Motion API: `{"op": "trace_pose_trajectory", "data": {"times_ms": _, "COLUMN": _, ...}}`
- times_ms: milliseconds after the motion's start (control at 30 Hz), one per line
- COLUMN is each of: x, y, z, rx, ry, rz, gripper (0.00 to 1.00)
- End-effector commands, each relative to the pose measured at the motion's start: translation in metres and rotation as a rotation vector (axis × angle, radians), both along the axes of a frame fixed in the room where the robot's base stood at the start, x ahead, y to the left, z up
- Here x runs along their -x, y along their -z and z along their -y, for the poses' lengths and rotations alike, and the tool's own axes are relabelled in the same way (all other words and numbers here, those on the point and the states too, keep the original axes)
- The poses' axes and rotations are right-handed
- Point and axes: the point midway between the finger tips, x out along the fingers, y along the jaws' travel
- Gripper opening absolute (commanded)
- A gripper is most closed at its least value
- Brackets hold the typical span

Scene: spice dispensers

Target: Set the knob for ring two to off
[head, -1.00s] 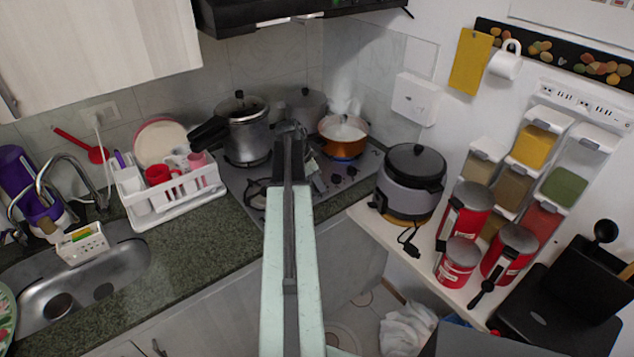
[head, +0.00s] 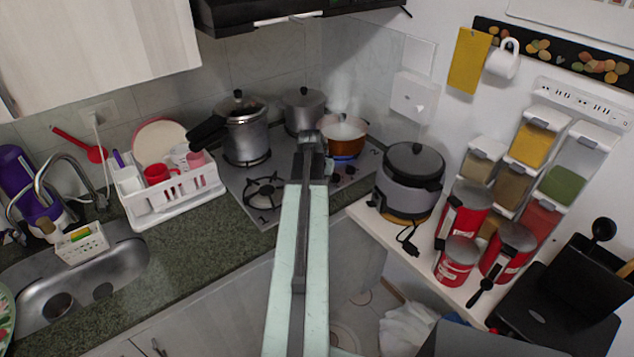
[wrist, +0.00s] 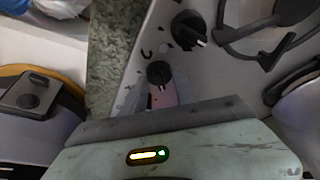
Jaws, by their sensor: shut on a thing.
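The stove top (head: 238,182) has dark control knobs (head: 350,169) along its right side. In the wrist view my gripper (wrist: 160,80) is shut on a small black knob (wrist: 158,73), with a grey fingertip on each side of it. A second, larger black knob (wrist: 189,29) with a pale pointer line stands up and to the right, apart from the fingers. Printed marks beside the knobs are too small to read surely. In the head view my gripper (head: 310,145) is over the stove's right part, and my arm hides the held knob.
An orange pot (head: 343,145) steams at the back right of the stove. A pressure cooker (head: 246,135) and a grey lidded pot (head: 305,112) stand behind. The front burner (head: 264,193) is bare. A rice cooker (head: 408,185) stands to the right.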

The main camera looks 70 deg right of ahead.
Motion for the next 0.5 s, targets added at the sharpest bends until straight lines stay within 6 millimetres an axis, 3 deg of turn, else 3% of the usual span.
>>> {"op": "trace_pose_trajectory", "data": {"times_ms": 500, "x": 0.0004, "y": -0.001, "z": 0.0044, "rx": 0.008, "ry": -0.484, "rz": 0.007, "gripper": 0.0}}
